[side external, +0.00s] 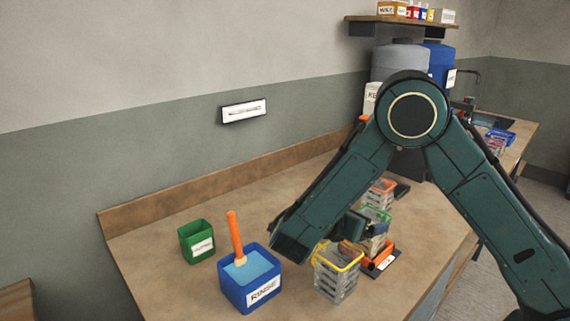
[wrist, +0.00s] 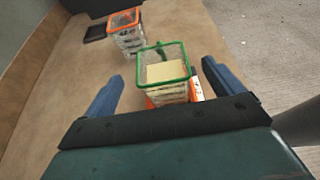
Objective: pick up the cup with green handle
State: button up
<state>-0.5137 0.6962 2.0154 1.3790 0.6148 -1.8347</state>
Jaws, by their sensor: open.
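The clear cup with a green rim (wrist: 166,75) stands upright in the middle of the wrist view, with something pale inside. A short dark green piece shows at its far rim, perhaps the handle. In the side view this cup (side external: 377,222) is partly hidden behind my gripper and other things. My gripper (wrist: 162,70) is open, with one blue finger to the left of the cup and one to the right. Gaps show between fingers and cup in the picture; I cannot tell whether the fingers are low enough to flank it.
An orange-rimmed cup (wrist: 125,33) stands beyond, and a yellow-rimmed cup (side external: 338,272) stands close in front. An orange and white item (side external: 383,262) lies by the green-rimmed cup. The blue rinse tub (side external: 250,285) with an orange-handled tool and a green bin (side external: 197,242) stand left.

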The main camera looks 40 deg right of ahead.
aim_at(378, 214)
jog(key=shift+x, duration=3.1)
jog(key=c, duration=1.8)
